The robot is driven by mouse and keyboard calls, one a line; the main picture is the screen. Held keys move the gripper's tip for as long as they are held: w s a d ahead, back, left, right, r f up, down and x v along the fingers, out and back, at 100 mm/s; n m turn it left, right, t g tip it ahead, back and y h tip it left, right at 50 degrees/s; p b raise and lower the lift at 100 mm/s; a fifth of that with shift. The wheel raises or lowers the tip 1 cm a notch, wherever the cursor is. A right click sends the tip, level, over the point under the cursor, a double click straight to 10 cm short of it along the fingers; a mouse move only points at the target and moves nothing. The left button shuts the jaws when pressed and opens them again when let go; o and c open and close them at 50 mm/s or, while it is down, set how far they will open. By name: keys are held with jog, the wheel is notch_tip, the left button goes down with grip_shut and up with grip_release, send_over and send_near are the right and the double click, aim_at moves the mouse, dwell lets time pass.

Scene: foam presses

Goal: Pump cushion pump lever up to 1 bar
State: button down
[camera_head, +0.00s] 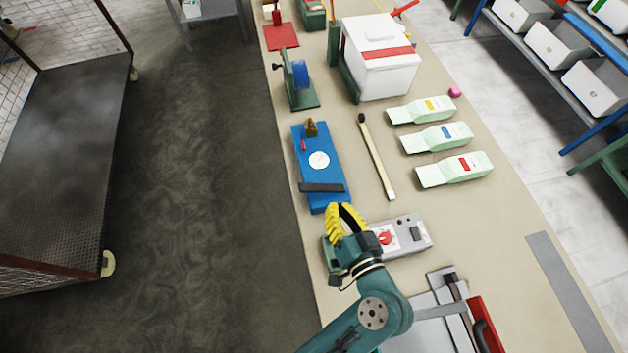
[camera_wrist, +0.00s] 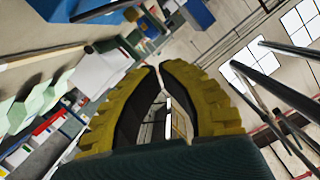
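A blue pump (camera_head: 310,176) with a round white dial lies on the bench, seen in the head view. A dark bar (camera_head: 322,187), possibly its lever, crosses its near end. I cannot read a pressure on the dial. My gripper (camera_head: 338,207) has yellow ribbed fingers with dark inner faces. It is just in front of the pump's near end in the picture; I cannot tell its height or whether it touches. In the wrist view, the fingertips (camera_wrist: 157,66) nearly meet, with a gap lower down. Nothing is between them.
A grey box with a red knob (camera_head: 405,236) is right of my gripper. A green stand (camera_head: 301,82) is behind the pump. The bench's right side is mostly clear.

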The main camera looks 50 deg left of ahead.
jog(key=shift+a, duration=0.1)
send_over(312, 190)
jog(key=w+d, duration=0.1)
jog(key=w, duration=0.1)
notch_tip(312, 190, down, 2)
jog(key=shift+s+d+p, duration=0.1)
jog(key=shift+p, duration=0.25)
jog(key=f, duration=0.1)
jog(key=s+f, duration=0.1)
jog(key=a+f, duration=0.1)
jog(key=shift+s+f, duration=0.1)
jog(key=shift+s, duration=0.1)
jog(key=shift+f, duration=0.25)
jog(key=shift+s+a+f+n+b, duration=0.15)
jog(key=shift+s+f+n+b, duration=0.1)
jog(key=shift+f+n+b, duration=0.2)
